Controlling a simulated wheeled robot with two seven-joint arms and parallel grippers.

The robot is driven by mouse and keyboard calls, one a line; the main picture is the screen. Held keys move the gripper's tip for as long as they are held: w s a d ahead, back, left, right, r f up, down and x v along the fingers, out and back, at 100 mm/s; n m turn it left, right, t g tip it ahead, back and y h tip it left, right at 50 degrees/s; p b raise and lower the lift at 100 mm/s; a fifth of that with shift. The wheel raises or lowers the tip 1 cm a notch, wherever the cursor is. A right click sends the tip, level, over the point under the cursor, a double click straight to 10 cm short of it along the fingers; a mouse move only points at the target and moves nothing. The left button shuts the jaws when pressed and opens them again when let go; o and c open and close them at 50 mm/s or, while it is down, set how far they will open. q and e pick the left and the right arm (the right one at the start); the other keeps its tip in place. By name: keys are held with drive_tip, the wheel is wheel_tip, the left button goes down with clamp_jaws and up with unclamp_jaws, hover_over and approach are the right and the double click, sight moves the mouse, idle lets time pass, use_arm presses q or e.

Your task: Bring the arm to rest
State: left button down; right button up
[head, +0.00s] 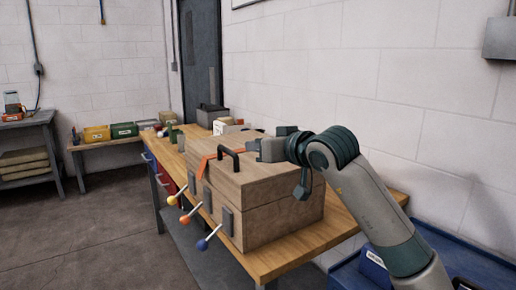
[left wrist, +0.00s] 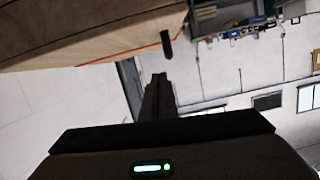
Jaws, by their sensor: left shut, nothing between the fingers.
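My left gripper (head: 254,151) is at the end of the grey-green arm that shows at the right of the head view. It is shut and empty. It is above the lid of a large wooden case (head: 270,205), to the right of the case's black handle (head: 229,160). I cannot tell whether it touches the lid. In the left wrist view the dark closed fingers (left wrist: 157,82) point at the room, with the case (left wrist: 90,30) at the top left. My right gripper is not in view.
The case stands on a wooden workbench (head: 290,258). Levers with yellow, orange and blue knobs (head: 202,245) stick out from its front. Small boxes stand farther along the bench. A white block wall (head: 400,80) is behind; open floor (head: 110,230) is at left.

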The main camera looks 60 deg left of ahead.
use_arm(q)
drive_tip(key=shift+d, duration=0.4)
idle(0.5)
